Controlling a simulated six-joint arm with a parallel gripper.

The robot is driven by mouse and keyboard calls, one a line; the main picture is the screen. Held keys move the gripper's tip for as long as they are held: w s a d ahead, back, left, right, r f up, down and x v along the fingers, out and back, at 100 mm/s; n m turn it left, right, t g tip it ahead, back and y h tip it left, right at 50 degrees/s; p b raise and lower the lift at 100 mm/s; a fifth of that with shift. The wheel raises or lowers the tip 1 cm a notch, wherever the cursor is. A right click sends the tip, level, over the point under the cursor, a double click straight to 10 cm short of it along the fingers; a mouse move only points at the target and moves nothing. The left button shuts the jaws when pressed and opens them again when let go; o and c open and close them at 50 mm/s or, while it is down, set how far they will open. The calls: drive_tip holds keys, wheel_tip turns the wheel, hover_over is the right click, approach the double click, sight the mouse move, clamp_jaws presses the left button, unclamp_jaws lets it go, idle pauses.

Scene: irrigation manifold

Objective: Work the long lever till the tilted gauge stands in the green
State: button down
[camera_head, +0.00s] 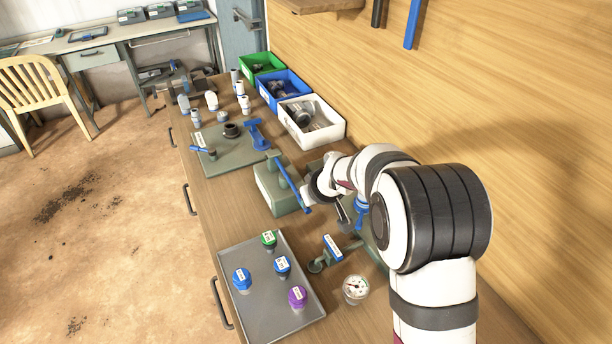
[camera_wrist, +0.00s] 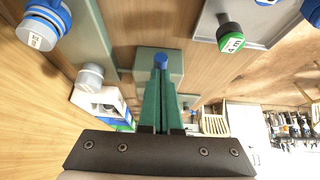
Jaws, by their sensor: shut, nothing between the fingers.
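The long blue lever (camera_head: 290,183) slants across a grey-green block (camera_head: 272,192) on the bench. A round white gauge (camera_head: 355,289) with a dark needle faces up at the near end of the pipework; its scale is too small to read. My gripper (camera_wrist: 161,88) is shut and empty in the wrist view, its green fingers together over the same block (camera_wrist: 148,58). A blue end (camera_wrist: 160,61), apparently of the lever, shows at the fingertips; I cannot tell whether they touch. In the head view my arm hides the fingers and part of the pipework.
A grey tray (camera_head: 258,310) with several coloured caps lies at the near left. A plate (camera_head: 225,157) with a small blue-handled valve is farther back. White (camera_head: 330,130), blue (camera_head: 297,98) and green (camera_head: 262,70) bins line the wall side. Blue valve parts (camera_head: 361,210) stand close beside my arm.

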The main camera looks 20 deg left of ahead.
drive_tip(key=v, duration=1.3)
drive_tip(key=shift+s+d+f, duration=0.25)
drive_tip(key=shift+s+d, duration=0.1)
idle(0.3)
drive_tip(key=w+a+r, duration=0.3)
drive_tip(key=w+r, duration=0.1)
drive_tip(key=r, duration=0.4)
drive_tip(key=shift+a+r, duration=0.2)
drive_tip(key=shift+a, duration=0.15)
drive_tip(key=shift+f, duration=0.1)
drive_tip(key=x, duration=0.4)
drive_tip(key=s+d+f+x, duration=0.1)
drive_tip(key=x, duration=0.7)
drive_tip(key=shift+s+d+f, duration=0.2)
drive_tip(key=shift+s+f, duration=0.05)
drive_tip(key=shift+f, duration=0.3)
